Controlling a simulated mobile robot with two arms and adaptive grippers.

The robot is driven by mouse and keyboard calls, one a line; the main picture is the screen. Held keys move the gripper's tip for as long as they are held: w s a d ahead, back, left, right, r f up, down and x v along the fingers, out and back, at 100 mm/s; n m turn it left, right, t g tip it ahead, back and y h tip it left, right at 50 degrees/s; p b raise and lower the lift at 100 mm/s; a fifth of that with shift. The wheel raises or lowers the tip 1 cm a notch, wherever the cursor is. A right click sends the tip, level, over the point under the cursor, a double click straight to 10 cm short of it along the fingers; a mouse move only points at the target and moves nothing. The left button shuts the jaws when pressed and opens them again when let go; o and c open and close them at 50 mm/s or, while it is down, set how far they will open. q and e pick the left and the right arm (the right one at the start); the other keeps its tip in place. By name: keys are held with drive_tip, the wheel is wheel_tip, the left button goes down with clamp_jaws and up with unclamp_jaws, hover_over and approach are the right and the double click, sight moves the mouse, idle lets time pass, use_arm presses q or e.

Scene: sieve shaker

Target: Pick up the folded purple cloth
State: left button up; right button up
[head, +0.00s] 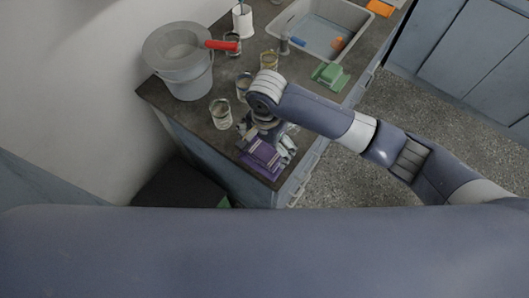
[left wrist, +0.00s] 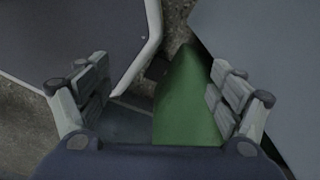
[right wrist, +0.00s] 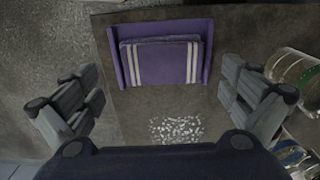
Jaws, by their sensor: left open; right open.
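The folded purple cloth (right wrist: 160,62) has pale stripes near both ends and lies in a darker purple holder (right wrist: 118,60) with raised side edges. In the head view the purple cloth (head: 263,155) lies near the front end of the dark counter. My right gripper (right wrist: 162,88) is open and empty above the counter, with the cloth ahead of it and between its spread fingers in the right wrist view. In the head view my right wrist partly hides that gripper. My left gripper (left wrist: 158,92) is open and empty, away from the counter, above a green surface (left wrist: 185,100).
Glass jars (head: 221,113) stand on the counter (head: 200,135) close to my right gripper. A grey bucket (head: 180,60), a red-handled tool (head: 221,45), a sink basin (head: 320,30) and a green block (head: 330,76) are farther back. A white speckled patch (right wrist: 175,129) shows near the cloth.

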sight(265, 152)
drive_tip(key=f, duration=0.4)
drive_tip(key=shift+a+f, duration=0.1)
drive_tip(key=shift+a, duration=0.1)
drive_tip(key=c, duration=1)
use_arm(q)
drive_tip(key=shift+w+r, duration=0.45)
drive_tip(key=shift+w, duration=0.1)
use_arm(e)
drive_tip(key=shift+r, duration=0.2)
drive_tip(key=shift+r, duration=0.25)
wheel_tip(265, 152, up, 2)
drive_tip(key=shift+r, duration=0.1)
drive_tip(key=shift+s+r+b, duration=0.2)
drive_tip(key=shift+s+b, duration=0.1)
drive_tip(key=shift+s, duration=0.45)
use_arm(q)
wheel_tip(265, 152, down, 3)
drive_tip(key=shift+r+b, duration=0.15)
drive_tip(key=shift+b, duration=0.65)
use_arm(e)
drive_tip(key=s, duration=0.4)
drive_tip(key=s+d+r, duration=0.1)
drive_tip(key=s, duration=0.4)
drive_tip(key=s+d, duration=0.1)
drive_tip(key=s, duration=0.4)
drive_tip(key=shift+s+d+r, duration=0.2)
drive_tip(key=shift+s+r, duration=0.05)
drive_tip(key=shift+r, duration=0.05)
